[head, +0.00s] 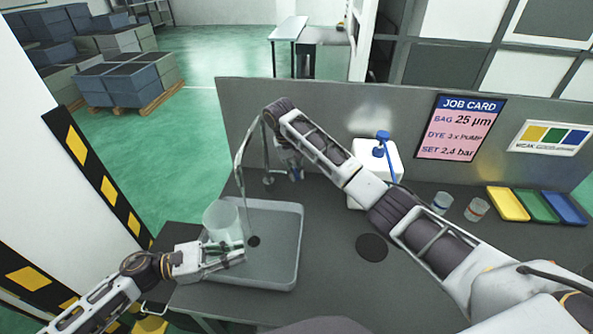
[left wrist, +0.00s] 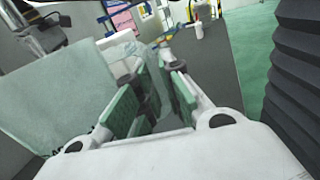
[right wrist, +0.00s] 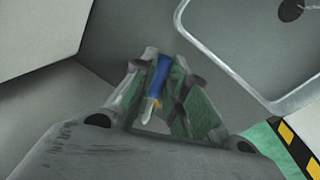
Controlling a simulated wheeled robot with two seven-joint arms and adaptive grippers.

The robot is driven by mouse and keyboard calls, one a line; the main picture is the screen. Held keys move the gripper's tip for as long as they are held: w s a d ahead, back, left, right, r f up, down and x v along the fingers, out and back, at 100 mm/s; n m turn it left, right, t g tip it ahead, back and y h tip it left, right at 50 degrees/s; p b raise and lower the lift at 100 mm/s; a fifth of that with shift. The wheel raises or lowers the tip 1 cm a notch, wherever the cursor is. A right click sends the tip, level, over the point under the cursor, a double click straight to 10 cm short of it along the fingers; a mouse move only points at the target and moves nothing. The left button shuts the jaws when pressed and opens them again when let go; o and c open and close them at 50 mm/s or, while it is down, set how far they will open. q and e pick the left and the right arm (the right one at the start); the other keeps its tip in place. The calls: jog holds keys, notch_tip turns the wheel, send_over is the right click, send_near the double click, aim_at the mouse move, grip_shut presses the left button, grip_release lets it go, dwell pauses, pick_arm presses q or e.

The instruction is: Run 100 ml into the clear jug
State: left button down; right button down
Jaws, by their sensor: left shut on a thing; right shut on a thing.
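The clear jug (head: 221,219) is over the left side of the grey sink tray (head: 285,272). My left gripper (head: 236,252) is shut on it low at its right side; in the left wrist view the jug's pale wall (left wrist: 55,105) fills the left. A tall metal tap (head: 240,152) arches over the sink. A thin pale line drops from its spout beside the jug towards the drain; I cannot tell if it is water. My right gripper (head: 292,173) is shut on the tap's blue lever (right wrist: 158,75) behind the sink. Any water level is unreadable.
A white container with a blue pump (head: 380,150) stands behind my right arm. Two small cups (head: 441,203) and yellow, green and blue trays (head: 508,204) are at the right. A job card (head: 460,127) hangs on the partition. A round dark disc (head: 372,247) marks the worktop.

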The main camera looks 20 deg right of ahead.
jog(key=shift+w+r, duration=0.1)
jog(key=shift+r, duration=0.05)
jog(key=c, duration=1.4)
grip_release()
jog(key=shift+c, duration=0.2)
notch_tip(320, 180, up, 12)
jog(key=a, duration=0.2)
jog(key=shift+a+f, duration=0.15)
jog(key=shift+f, duration=0.05)
